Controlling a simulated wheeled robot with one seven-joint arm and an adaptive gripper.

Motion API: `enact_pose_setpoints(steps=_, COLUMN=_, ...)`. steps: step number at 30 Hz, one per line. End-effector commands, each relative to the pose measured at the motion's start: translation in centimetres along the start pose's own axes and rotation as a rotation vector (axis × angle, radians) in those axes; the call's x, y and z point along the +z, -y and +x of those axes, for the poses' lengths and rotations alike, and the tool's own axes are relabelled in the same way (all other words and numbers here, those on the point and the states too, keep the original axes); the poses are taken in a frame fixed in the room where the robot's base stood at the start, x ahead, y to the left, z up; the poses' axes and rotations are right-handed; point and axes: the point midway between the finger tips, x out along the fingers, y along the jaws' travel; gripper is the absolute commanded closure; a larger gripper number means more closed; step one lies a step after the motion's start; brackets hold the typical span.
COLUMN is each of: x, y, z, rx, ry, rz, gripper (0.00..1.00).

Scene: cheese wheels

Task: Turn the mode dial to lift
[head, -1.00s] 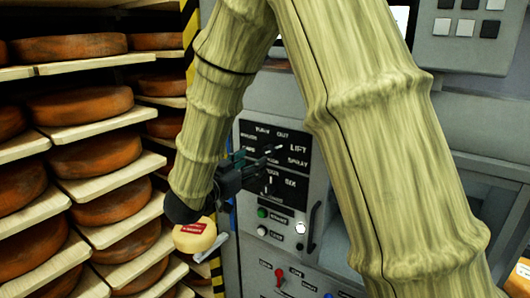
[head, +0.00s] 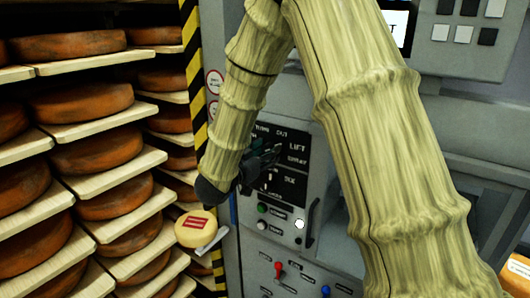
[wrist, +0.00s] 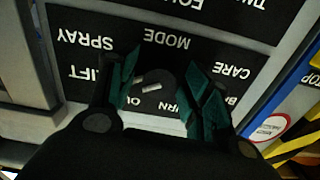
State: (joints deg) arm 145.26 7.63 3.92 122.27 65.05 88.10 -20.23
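The mode dial (wrist: 152,88) is a dark knob with white marks on the black label panel, seen upside down in the wrist view. The word MODE is printed beside it, with LIFT and SPRAY at picture left and CARE at right. My gripper (wrist: 165,92) has its two teal fingers apart, one on each side of the dial; I cannot tell whether they touch it. In the head view my gripper (head: 262,160) is at the panel and hides the dial. The LIFT label (head: 297,147) shows just right of it.
Below the panel are green, black and white buttons (head: 299,224) and a red-topped lever (head: 278,267). A dark vertical handle (head: 311,220) stands to the right. Shelves of cheese wheels (head: 105,155) fill the left. A pale cheese with a red label (head: 196,228) appears below my wrist.

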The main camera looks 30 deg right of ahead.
Motion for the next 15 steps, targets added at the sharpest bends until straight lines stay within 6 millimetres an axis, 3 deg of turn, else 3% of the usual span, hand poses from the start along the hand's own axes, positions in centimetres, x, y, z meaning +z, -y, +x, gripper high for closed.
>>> enact_pose_setpoints(steps=1, x=-0.01, y=0.0, z=0.0, rx=0.0, ry=0.0, rz=0.0, gripper=0.65)
enact_pose_setpoints(steps=6, x=0.0, y=-0.02, z=-0.01, rx=0.001, ry=0.0, rz=0.0, gripper=0.94)
enact_pose_setpoints(steps=15, x=0.2, y=-0.06, z=-0.03, rx=0.001, ry=0.001, rz=0.01, gripper=0.94)
